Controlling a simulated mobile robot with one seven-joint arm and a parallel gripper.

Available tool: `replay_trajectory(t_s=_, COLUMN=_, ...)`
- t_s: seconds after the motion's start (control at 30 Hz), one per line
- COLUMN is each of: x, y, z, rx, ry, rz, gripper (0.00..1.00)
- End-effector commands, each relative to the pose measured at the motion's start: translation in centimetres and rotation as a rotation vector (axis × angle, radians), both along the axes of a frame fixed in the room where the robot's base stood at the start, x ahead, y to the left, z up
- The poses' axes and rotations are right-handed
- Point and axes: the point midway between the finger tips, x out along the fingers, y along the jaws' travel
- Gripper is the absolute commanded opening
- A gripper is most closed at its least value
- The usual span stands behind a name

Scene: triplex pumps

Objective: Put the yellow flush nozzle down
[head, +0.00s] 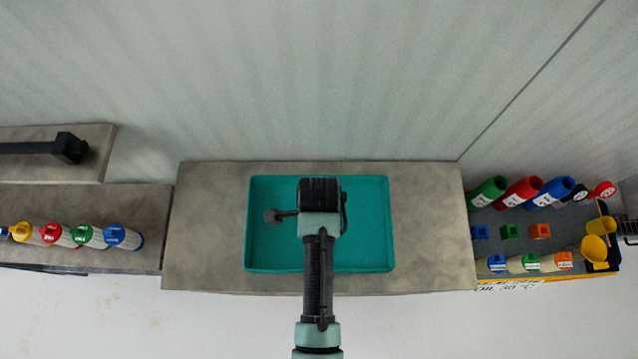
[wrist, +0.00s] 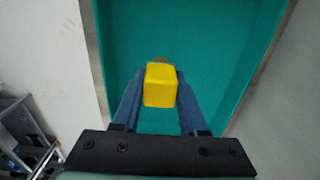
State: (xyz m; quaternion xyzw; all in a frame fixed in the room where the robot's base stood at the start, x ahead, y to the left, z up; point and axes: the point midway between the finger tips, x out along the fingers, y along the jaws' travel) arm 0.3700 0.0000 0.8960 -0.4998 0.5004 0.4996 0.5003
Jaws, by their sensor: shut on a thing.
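The yellow flush nozzle (wrist: 160,86) shows in the wrist view as a yellow block between the two fingers of my gripper (wrist: 155,88). My gripper is shut on it. Below it is the teal tray (wrist: 220,50), which also shows in the head view (head: 370,255) on the middle table. In the head view my arm reaches over the middle of the tray and hides the nozzle and the fingers. I cannot tell whether the nozzle touches the tray floor. The visible parts of the tray look empty.
The grey middle table (head: 210,235) has clear margins around the tray. At the right, a bin (head: 560,272) holds several coloured bottles and a yellow funnel (head: 596,249).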

Motion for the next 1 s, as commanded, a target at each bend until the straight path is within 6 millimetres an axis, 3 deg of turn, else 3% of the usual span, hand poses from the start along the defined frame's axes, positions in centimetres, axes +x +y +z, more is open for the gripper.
replay_trajectory(t_s=0.2, x=0.0, y=0.0, z=-2.9, rx=0.0, ry=0.001, rz=0.001, gripper=0.0)
replay_trajectory(t_s=0.63, x=0.0, y=0.0, z=-3.6, rx=0.0, ry=0.0, rz=0.001, gripper=0.0)
replay_trajectory(t_s=0.67, x=0.0, y=0.0, z=-3.6, rx=0.0, ry=0.0, rz=0.001, gripper=0.46)
replay_trajectory(t_s=0.7, x=0.0, y=0.0, z=-3.5, rx=0.0, ry=0.0, rz=0.001, gripper=0.53)
replay_trajectory(t_s=0.8, x=0.0, y=0.0, z=-3.5, rx=0.0, ry=0.0, rz=0.001, gripper=0.71)
replay_trajectory(t_s=1.0, x=0.0, y=0.0, z=-3.5, rx=0.0, ry=0.001, rz=0.001, gripper=0.72)
